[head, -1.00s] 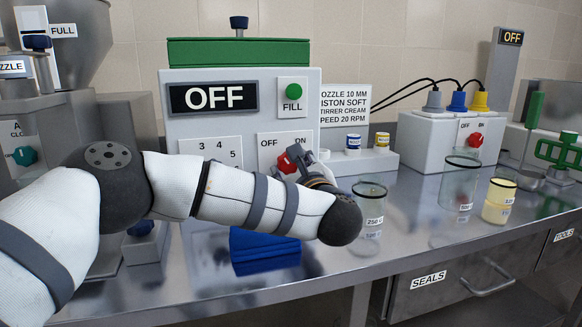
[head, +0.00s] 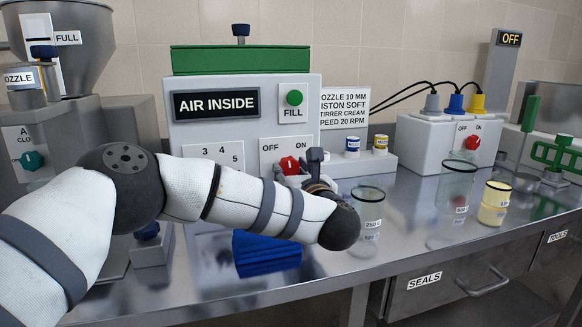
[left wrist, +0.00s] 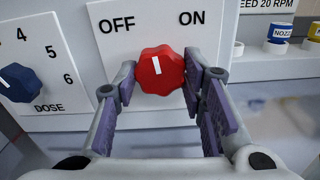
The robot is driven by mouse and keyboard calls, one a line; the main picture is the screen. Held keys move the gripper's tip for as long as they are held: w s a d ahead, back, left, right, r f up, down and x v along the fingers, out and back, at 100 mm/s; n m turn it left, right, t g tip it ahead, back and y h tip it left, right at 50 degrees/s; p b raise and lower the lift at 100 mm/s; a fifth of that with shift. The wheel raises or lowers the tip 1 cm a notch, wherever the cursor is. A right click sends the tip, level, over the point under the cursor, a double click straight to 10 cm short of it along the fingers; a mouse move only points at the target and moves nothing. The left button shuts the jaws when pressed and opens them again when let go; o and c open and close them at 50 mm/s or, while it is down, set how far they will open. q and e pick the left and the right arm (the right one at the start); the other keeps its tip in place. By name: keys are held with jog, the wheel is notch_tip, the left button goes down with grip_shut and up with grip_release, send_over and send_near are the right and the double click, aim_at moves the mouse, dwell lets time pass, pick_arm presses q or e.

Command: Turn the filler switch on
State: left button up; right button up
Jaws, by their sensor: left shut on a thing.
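The filler switch is a red knob (head: 289,165) on the pale front panel of the filler (head: 185,138), under the words OFF and ON. In the left wrist view the knob (left wrist: 160,72) has its white mark pointing almost straight up, between OFF and ON. My left gripper (head: 302,168) is at the knob, and in the left wrist view its fingers (left wrist: 164,80) stand on both sides of it, shut on it. The filler's display (head: 216,104) reads AIR INSIDE. My right gripper is not in view.
A green FILL button (head: 294,98) is above the switch. A blue DOSE dial (left wrist: 20,82) is left of it. Glass beakers (head: 368,215) stand on the steel bench to the right. Another box with a red OFF/ON knob (head: 472,143) stands further right.

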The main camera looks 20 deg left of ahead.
pick_arm(q)
jog(key=m, duration=0.1)
jog(key=m+p, duration=0.1)
jog(key=m, duration=0.2)
jog(key=shift+r+m, duration=0.25)
jog(key=shift+m, duration=0.05)
jog(key=shift+f+m+p, duration=0.15)
jog(key=shift+m+p, duration=0.55)
jog(key=shift+m, duration=1.2)
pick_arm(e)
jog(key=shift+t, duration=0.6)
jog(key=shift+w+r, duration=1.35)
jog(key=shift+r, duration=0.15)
pick_arm(q)
jog(key=shift+m, duration=0.3)
jog(key=shift+f, duration=0.1)
jog(key=o, duration=1.1)
jog(key=shift+o, duration=0.2)
jog(key=v, duration=1.2)
